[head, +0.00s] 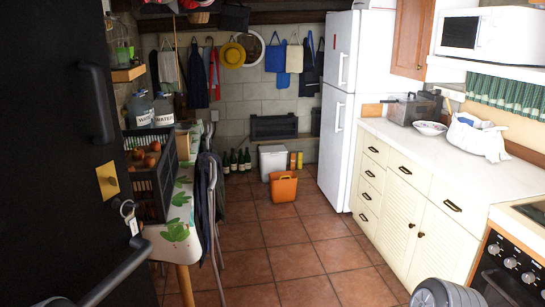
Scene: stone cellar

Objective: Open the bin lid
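A white bin (268,163) stands on the floor at the far end of the room, against the back wall. Its top (272,148) looks closed, but it is small and far off, so I cannot be sure. Neither of my grippers shows in the head view.
A dark door (45,150) with a handle and keys fills the near left. A table (180,225) with a dark crate (150,187) stands beyond it. A white fridge (338,110) and cabinets (405,215) line the right. The tiled floor (285,235) between is clear.

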